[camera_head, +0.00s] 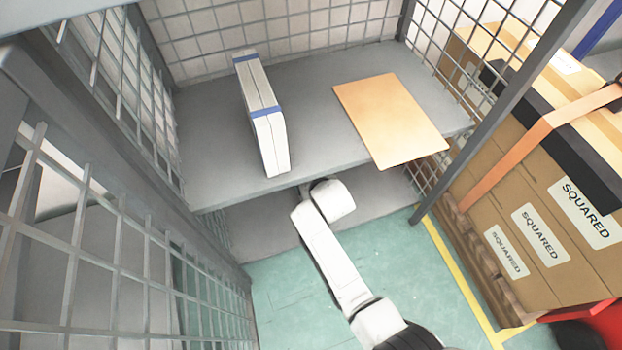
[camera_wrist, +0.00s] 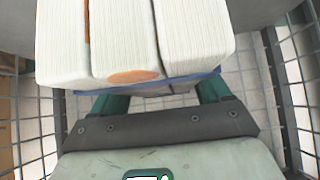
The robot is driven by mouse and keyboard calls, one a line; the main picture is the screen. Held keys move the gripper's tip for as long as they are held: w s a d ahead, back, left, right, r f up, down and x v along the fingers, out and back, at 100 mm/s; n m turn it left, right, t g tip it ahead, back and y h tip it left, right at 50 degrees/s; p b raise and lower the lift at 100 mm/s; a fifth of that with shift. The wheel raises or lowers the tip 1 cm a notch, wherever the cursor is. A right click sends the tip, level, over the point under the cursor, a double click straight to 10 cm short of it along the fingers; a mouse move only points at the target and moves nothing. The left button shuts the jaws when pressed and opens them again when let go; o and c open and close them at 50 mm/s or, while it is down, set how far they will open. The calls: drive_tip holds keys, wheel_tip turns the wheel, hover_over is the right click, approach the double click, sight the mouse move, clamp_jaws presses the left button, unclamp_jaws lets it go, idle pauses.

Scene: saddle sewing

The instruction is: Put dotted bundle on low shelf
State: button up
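The dotted bundle (camera_wrist: 145,45) fills the upper part of the wrist view, very close. It is a stack of white slabs with an orange dot (camera_wrist: 133,76) on its near face and a blue band along its lower edge in the picture. My gripper (camera_wrist: 165,98) appears shut on it; the two teal fingers run up to the bundle, their tips hidden by it. In the head view my arm (camera_head: 335,250) reaches under the upper shelf (camera_head: 225,165), so my gripper and the dotted bundle are hidden there. The low shelf (camera_head: 268,222) shows only in part below the upper one.
Another white bundle (camera_head: 275,145) with blue bands stands on the upper shelf, left of a flat tan board (camera_head: 390,115). Mesh walls (camera_head: 230,40) enclose the shelves at the back and sides. Cardboard boxes (camera_head: 540,215) stand at the right. The green floor (camera_head: 290,300) in front is clear.

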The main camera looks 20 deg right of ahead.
drive_tip(key=o, duration=0.4)
drive_tip(key=shift+r, duration=0.1)
drive_tip(key=shift+s+r+p, duration=0.1)
drive_tip(key=shift+r+p, duration=0.15)
drive_tip(key=shift+p, duration=0.1)
drive_tip(key=p+v, duration=0.6)
drive_tip(key=v, duration=0.5)
drive_tip(key=shift+s+r, duration=0.2)
drive_tip(key=shift+s, duration=0.05)
